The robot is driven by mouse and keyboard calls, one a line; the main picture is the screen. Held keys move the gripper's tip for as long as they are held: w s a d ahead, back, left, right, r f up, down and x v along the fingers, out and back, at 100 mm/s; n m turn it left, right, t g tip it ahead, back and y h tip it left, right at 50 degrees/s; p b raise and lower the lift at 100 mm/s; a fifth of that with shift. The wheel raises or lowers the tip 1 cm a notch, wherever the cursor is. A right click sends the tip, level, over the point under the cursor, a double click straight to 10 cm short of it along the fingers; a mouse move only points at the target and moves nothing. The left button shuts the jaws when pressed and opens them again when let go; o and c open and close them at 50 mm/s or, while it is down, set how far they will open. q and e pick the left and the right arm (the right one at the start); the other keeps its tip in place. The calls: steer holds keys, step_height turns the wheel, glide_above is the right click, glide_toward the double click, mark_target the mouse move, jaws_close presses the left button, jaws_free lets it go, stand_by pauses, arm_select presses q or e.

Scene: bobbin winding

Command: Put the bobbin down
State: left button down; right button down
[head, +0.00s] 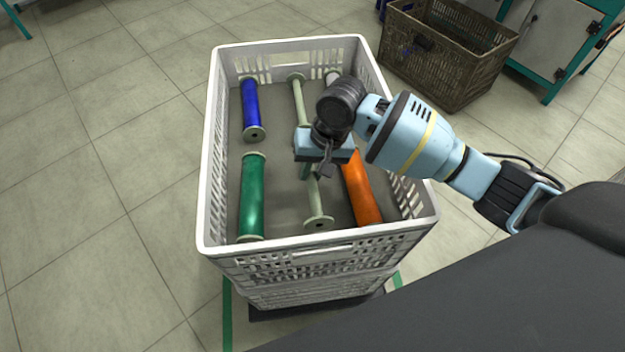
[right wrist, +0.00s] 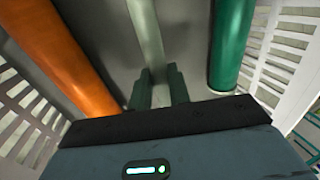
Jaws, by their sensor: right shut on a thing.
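The bobbin (head: 314,203) is a thin, pale green, bare tube with a flanged end, lying lengthwise inside the white crate (head: 207,200). My right gripper (head: 308,172) reaches down into the crate and is shut on this bobbin. In the right wrist view the pale tube (right wrist: 149,40) runs between the two green fingers (right wrist: 159,88). The bobbin is at or close to the crate floor; whether it touches is not clear. Its far end is hidden behind my gripper. My left gripper is not in view.
A green bobbin (head: 253,195) lies left of the held one and an orange bobbin (head: 362,190) right. Behind are a blue bobbin (head: 250,105) and another pale bobbin (head: 298,95). A brown crate (head: 440,60) stands on the floor at the back right.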

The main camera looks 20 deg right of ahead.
mark_target(313, 182)
step_height(313, 182, down, 5)
steer(key=shift+r+b, duration=0.2)
steer(key=shift+b, duration=0.3)
